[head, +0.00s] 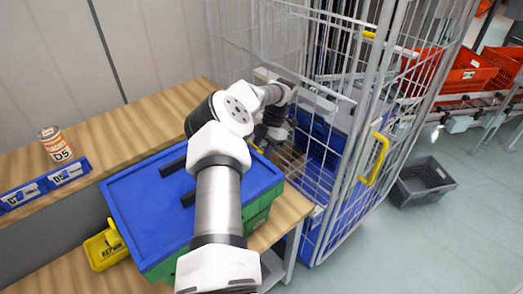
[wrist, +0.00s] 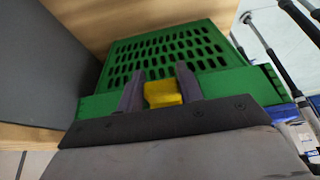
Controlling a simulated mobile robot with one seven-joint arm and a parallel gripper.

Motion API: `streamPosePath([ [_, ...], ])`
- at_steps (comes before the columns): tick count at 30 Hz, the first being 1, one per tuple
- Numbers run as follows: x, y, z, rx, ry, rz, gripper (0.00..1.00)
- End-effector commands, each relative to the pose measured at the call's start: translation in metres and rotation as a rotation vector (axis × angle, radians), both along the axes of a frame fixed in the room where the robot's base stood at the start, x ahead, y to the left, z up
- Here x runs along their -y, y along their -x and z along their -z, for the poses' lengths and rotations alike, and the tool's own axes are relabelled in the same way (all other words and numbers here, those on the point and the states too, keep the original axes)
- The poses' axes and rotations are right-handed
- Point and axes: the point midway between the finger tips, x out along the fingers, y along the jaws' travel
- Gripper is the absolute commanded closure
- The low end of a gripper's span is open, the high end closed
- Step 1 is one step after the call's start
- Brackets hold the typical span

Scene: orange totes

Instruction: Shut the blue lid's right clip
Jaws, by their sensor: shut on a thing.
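The blue lid (head: 130,215) lies on a green crate (head: 258,215) on the wooden bench. The crate's green slotted wall also shows in the wrist view (wrist: 170,52). My gripper (head: 268,140) is at the crate's far right side in the head view, partly hidden by my arm. In the wrist view my gripper's two fingers (wrist: 160,88) are shut on the yellow right clip (wrist: 163,94), one finger on each side. A small yellow bit of the clip shows beside the gripper in the head view. Whether the clip is latched cannot be told.
A wire cage trolley (head: 345,150) with a yellow handle (head: 376,160) stands close to the right of my gripper. A grey crate (head: 423,182) is on the floor.

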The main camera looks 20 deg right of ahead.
Motion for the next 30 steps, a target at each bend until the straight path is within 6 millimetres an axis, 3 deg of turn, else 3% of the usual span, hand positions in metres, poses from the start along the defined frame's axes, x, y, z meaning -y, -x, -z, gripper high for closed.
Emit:
streamPosePath([
  [18,-0.0021,0.0011,0.0021,-0.017,-0.041,0.001,0.87],
  [19,-0.0021,0.0011,0.0021,-0.017,-0.041,0.001,0.61],
  [23,-0.0021,0.0010,0.0020,-0.016,-0.040,0.000,0.44],
  [30,-0.0020,0.0007,0.0016,-0.016,-0.039,0.000,0.42],
])
